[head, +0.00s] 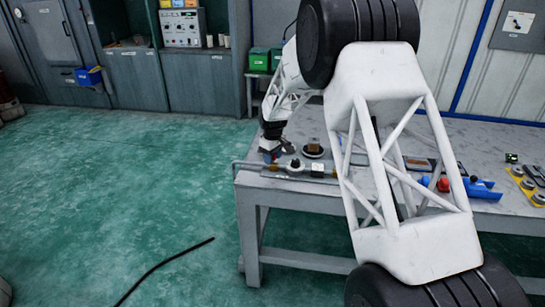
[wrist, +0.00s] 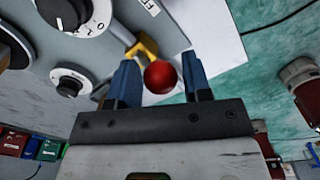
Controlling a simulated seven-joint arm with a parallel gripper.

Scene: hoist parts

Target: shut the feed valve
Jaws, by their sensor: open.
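In the wrist view my gripper (wrist: 160,62) is open, with its two blue fingers on either side of a red ball knob (wrist: 160,78). A gap shows between the knob and each finger. A yellow lever-like piece (wrist: 146,47) shows just beyond the knob; the two look like the feed valve's handle, but I cannot tell how they join. In the head view my gripper (head: 271,152) is low over the left end of the bench, near a pipe assembly (head: 285,172) along the front edge. The valve handle is too small to make out there.
Two black-and-white dials, one upper (wrist: 68,12) and one lower (wrist: 72,88), lie left of the fingers in the wrist view. The bench (head: 300,197) carries a blue-and-red part (head: 470,187) and a yellow tray (head: 527,185) farther right.

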